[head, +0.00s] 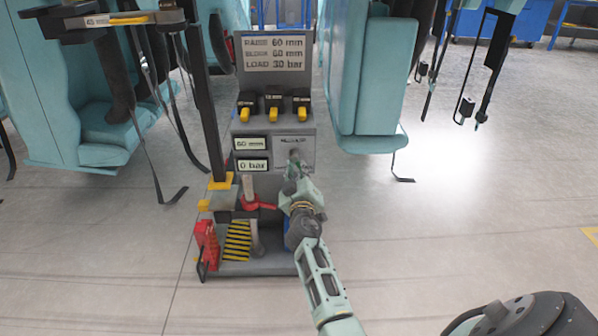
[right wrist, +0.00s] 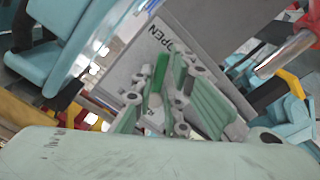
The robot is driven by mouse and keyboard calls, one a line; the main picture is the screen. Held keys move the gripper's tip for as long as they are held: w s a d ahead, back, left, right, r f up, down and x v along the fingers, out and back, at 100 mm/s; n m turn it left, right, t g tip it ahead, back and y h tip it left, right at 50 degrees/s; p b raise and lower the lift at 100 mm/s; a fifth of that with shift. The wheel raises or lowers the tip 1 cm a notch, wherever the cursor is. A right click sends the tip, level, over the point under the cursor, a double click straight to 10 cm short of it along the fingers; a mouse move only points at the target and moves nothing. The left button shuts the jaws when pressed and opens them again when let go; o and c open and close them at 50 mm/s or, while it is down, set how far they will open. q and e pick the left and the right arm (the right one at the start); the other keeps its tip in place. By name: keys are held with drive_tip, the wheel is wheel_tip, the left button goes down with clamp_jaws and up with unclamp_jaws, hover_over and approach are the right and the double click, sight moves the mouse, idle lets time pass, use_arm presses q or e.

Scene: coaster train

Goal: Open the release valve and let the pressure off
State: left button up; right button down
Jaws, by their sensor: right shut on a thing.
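A grey stand carries a small panel (head: 292,142) on its front right, with the release valve's knob (head: 294,154) on it. My right gripper (head: 295,172) is at this panel, shut on the valve knob. In the right wrist view the fingers (right wrist: 168,82) reach the grey panel (right wrist: 138,52), which bears the word OPEN. Beside the panel, the upper display (head: 251,144) reads 60 mm and the lower display (head: 252,165) reads 0 bar. My left gripper is not in view.
A sign (head: 273,52) reads RAISE 60 mm, BLOCK 60 mm, LOAD 30 bar. Below it are yellow-tipped levers (head: 273,113). A red-handled part (head: 251,200) and a yellow-black striped block (head: 238,241) sit low on the stand. Teal seats (head: 366,90) flank it.

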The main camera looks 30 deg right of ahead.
drive_tip(key=shift+s+d+r, duration=0.1)
drive_tip(key=shift+d+r, duration=0.15)
drive_tip(key=shift+d, duration=0.15)
drive_tip(key=c, duration=1.8)
unclamp_jaws()
drive_tip(key=shift+s, duration=0.1)
drive_tip(key=shift+a+f, duration=0.15)
drive_tip(key=shift+a, duration=0.05)
drive_tip(key=v, duration=0.7)
drive_tip(key=shift+s+a, duration=0.1)
drive_tip(key=shift+s, duration=0.05)
drive_tip(key=shift+c, duration=0.6)
